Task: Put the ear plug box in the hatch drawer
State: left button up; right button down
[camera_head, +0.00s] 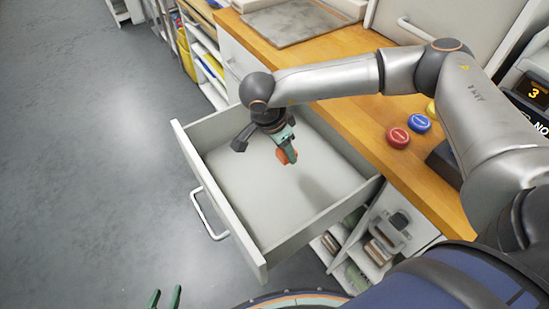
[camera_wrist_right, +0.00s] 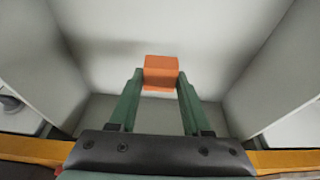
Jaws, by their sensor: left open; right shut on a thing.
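The ear plug box, a small orange block (camera_head: 283,156), is held between the green fingers of my right gripper (camera_head: 288,147). The right wrist view shows the orange box (camera_wrist_right: 161,66) at the fingertips of the same gripper (camera_wrist_right: 160,84), over the pale drawer floor. The hatch drawer (camera_head: 240,182) is pulled open and looks empty. The box is within the drawer's outline and seems to hang above its floor; the exact height cannot be told. My left gripper (camera_head: 165,298) shows only its green fingertips at the bottom edge, apart and empty, outside the drawer.
The wooden counter (camera_head: 345,118) runs along the drawer's far right side. On it are a grey tray (camera_head: 293,20), a red button (camera_head: 398,138) and a blue button (camera_head: 420,123). Shelves with items (camera_head: 368,250) stand below. The grey floor at left is clear.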

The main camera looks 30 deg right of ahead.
send_over(277, 165)
jog(key=a, duration=0.1)
jog(key=f, duration=0.4)
jog(key=shift+s, duration=0.3)
jog(key=shift+w+f, duration=0.15)
jog(key=shift+f, duration=1.55)
jog(key=shift+f, duration=0.1)
jog(key=shift+f+b, duration=0.15)
jog(key=shift+b, duration=0.15)
jog(key=shift+c, duration=1.8)
grip_release()
jog(key=v, duration=1.2)
jog(key=shift+r, duration=0.3)
